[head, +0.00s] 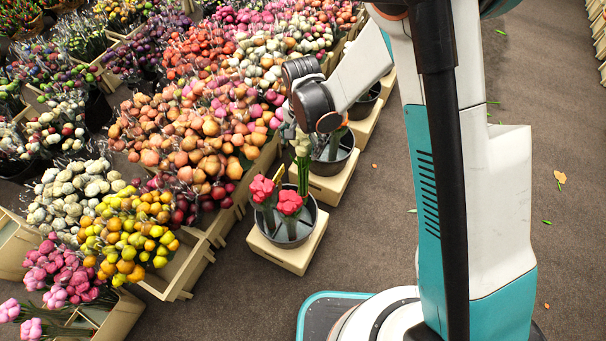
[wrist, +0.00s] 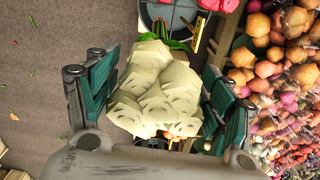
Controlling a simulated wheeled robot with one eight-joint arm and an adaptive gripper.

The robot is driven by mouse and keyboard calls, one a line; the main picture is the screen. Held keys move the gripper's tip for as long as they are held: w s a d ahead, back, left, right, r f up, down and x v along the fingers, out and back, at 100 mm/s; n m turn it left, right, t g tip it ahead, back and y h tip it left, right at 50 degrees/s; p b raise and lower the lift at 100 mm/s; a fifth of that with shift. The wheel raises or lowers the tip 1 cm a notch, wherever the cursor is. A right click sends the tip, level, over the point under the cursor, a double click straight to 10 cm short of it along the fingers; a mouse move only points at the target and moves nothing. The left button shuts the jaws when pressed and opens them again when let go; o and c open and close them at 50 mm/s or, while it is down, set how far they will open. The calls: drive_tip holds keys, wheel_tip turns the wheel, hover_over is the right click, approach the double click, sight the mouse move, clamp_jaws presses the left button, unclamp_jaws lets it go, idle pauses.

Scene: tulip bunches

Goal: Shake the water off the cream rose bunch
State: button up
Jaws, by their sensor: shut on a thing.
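The cream rose bunch (wrist: 155,92) fills the middle of the wrist view, with large cream heads between the two fingers of my gripper (wrist: 152,108). In the head view, my gripper (head: 292,131) is mostly hidden behind my wrist. It is shut on the bunch, whose pale heads (head: 301,147) and green stems (head: 303,178) hang upright below it. The stems' lower ends are at the back of a dark round bucket (head: 291,242); I cannot tell whether they are inside it or above it. The grip on the stems is hidden.
Two red-pink blooms (head: 262,188) stand in that bucket, which sits on a pale wooden crate (head: 290,258). Another bucket (head: 346,163) on a crate is just behind. Crates of mixed flowers (head: 190,130) crowd the left. The grey floor (head: 545,90) at the right is mostly clear, with scattered petals and leaves.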

sight(304, 137)
drive_tip(key=r, duration=0.3)
drive_tip(key=s+r, duration=0.1)
drive_tip(key=r, duration=0.1)
drive_tip(key=shift+d+r, duration=0.3)
drive_tip(key=f, duration=0.5)
drive_tip(key=shift+w+a+f, duration=0.2)
drive_tip(key=shift+w+f, duration=0.15)
drive_tip(key=shift+f, duration=0.05)
drive_tip(key=r, duration=0.5)
drive_tip(key=shift+s+d+r, duration=0.1)
drive_tip(key=shift+s+r, duration=0.1)
drive_tip(key=shift+s+d+f, duration=0.1)
drive_tip(key=shift+s, duration=0.1)
drive_tip(key=f, duration=0.3)
drive_tip(key=w+f, duration=0.1)
drive_tip(key=f, duration=0.1)
drive_tip(key=shift+a+f, duration=0.15)
drive_tip(key=shift+a, duration=0.05)
drive_tip(key=shift+s+d+r, duration=0.15)
drive_tip(key=shift+s+r, duration=0.2)
drive_tip(key=shift+w+f, duration=0.15)
